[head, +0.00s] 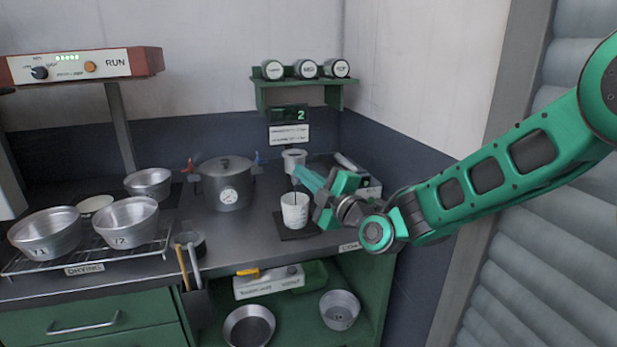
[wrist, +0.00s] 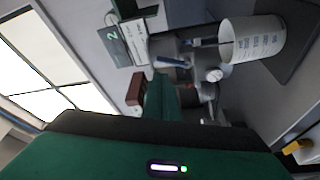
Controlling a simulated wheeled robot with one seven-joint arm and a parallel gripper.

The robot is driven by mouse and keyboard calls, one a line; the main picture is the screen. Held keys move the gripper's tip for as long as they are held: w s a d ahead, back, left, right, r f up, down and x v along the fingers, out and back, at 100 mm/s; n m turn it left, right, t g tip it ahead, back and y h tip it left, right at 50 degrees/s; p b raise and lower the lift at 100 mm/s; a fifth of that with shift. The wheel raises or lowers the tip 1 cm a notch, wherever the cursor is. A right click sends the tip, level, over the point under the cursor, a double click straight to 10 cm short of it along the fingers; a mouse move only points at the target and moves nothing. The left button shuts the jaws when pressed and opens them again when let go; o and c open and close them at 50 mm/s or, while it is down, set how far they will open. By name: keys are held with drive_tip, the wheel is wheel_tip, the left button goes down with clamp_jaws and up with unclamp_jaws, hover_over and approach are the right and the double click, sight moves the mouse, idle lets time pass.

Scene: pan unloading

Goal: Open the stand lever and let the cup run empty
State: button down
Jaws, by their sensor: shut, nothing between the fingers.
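A white cup (head: 295,208) with printed markings stands on a dark pad (head: 297,234) at the counter's front; it also shows in the wrist view (wrist: 250,42). A dark thin line shows on its front in the head view. A smaller pale cup (head: 294,157) stands behind it, below a display reading 2 (head: 290,114). I cannot make out the stand lever clearly. My gripper (head: 302,176) is shut and empty, just above and behind the white cup in the head picture; contact cannot be told. Its body (wrist: 165,150) fills the bottom of the wrist view.
A lidded pot (head: 225,184) with a dial, one red handle and one blue handle stands left of the cups. Metal pans (head: 126,221) sit on a drying rack at left. The wall is close on the right.

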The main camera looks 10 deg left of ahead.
drive_tip(key=s+d, duration=0.6)
drive_tip(key=s, duration=0.3)
drive_tip(key=shift+d+f, duration=0.15)
drive_tip(key=shift+f, duration=0.15)
